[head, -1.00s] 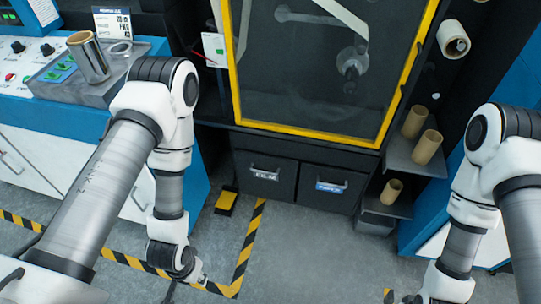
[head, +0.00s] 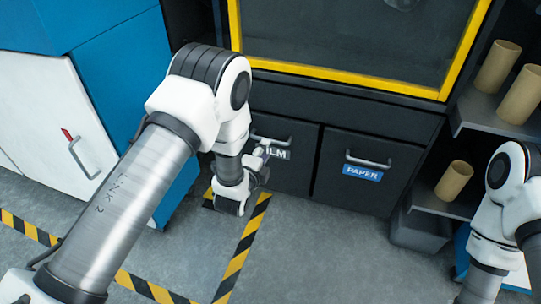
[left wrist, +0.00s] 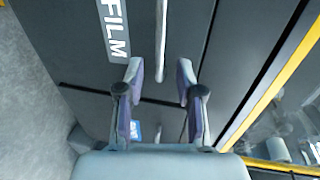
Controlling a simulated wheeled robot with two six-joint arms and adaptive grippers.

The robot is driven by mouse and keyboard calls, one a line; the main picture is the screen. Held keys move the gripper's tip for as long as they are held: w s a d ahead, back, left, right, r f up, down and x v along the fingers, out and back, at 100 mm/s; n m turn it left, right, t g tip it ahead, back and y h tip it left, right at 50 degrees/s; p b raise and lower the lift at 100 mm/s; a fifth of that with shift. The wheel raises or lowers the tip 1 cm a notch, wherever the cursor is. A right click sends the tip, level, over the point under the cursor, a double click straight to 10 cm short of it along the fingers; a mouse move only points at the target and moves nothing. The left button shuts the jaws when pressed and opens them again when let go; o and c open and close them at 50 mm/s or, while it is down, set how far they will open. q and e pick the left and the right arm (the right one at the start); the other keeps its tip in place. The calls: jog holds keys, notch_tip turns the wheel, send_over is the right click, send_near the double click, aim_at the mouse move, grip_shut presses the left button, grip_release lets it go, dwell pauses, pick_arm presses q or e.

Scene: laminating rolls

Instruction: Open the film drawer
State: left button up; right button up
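The film drawer (head: 297,176) is a dark front at the lower left of the black cabinet. It looks shut, flush with the paper drawer. My left gripper (head: 262,151) is in front of it and covers part of its white label. In the left wrist view, the open fingers (left wrist: 159,75) stand either side of the line of the metal handle (left wrist: 161,35), with nothing gripped. I cannot tell whether the fingertips reach the handle's depth. The "FILM" label (left wrist: 113,30) is left of it. My right arm shows at the right edge; its gripper is out of view.
The paper drawer (head: 340,193) with a blue label is just right of the film drawer. A yellow-framed window (head: 345,78) is above. Shelves with cardboard cores (head: 453,181) stand at the right, a white-and-blue cabinet (head: 50,115) at the left. The floor in front is clear.

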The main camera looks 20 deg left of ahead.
aim_at(283, 136)
pick_arm(q)
jog(key=b+x, duration=0.2)
jog(key=x, duration=0.5)
jog(key=shift+b, duration=0.4)
jog(key=shift+c, duration=0.4)
grip_shut()
